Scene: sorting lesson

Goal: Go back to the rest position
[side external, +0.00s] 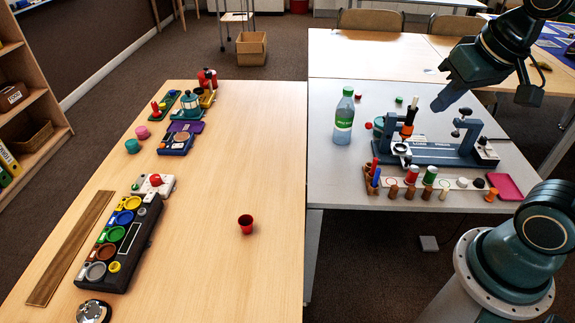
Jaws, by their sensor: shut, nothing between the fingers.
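My gripper (437,106) hangs at the upper right over the grey table (322,180), pointing down and to the left. Its fingers are together and nothing shows between them.
A water bottle (344,118) stands left of the fixture. A rack of coloured pegs (412,190) lies in front, with a pink tray (504,186) beside it. On the wooden table (215,275), a red cup (245,224) stands alone near a dark sorting tray (141,243).

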